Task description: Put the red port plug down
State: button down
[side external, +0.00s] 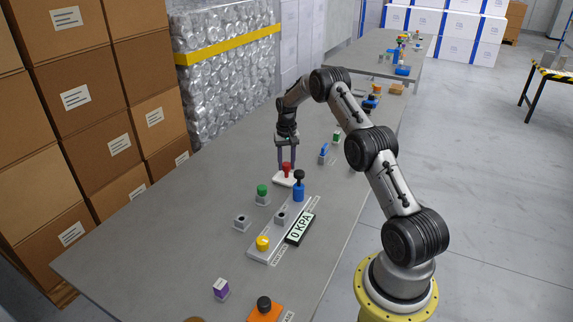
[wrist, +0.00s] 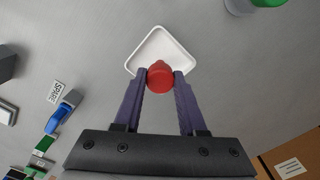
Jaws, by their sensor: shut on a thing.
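The red port plug (side external: 287,168) is between the fingers of my gripper (side external: 287,166), over a small white tray (side external: 284,179). In the wrist view the red plug (wrist: 160,76) is pinched between the two purple fingertips of my gripper (wrist: 160,78). The white tray (wrist: 163,43) shows beyond the plug, which overlaps its near corner in that view. I cannot tell whether the plug touches the tray.
A green-topped plug (side external: 262,190), a grey port block (side external: 242,222), a yellow-capped piece (side external: 263,243) and a "0 KPA" display (side external: 300,229) are nearer. Bare table lies to the left.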

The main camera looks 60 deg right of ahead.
aim_at(286, 164)
jog(key=shift+f, duration=0.3)
jog(key=shift+c, duration=2.4)
grip_release()
notch_tip(286, 164, up, 12)
jog(key=s+a+r+n+t+h, duration=0.1)
jog(key=s+a+r+n, duration=0.2)
jog(key=a+r, duration=0.7)
jog(key=s+a+r+n+t, duration=0.15)
jog(key=s+a+r, duration=0.25)
jog(key=a+r, duration=0.7)
jog(key=s+a+f+n+t, duration=0.1)
jog(key=s+a+f+n, duration=0.1)
jog(key=s+a, duration=0.6)
jog(key=s+a+f+n+t+y, duration=0.1)
jog(key=s+a+n, duration=0.3)
jog(key=s+a, duration=0.4)
jog(key=s+f+t, duration=0.1)
jog(key=s, duration=0.4)
jog(key=shift+a+f, duration=0.25)
jog(key=shift+f, duration=0.15)
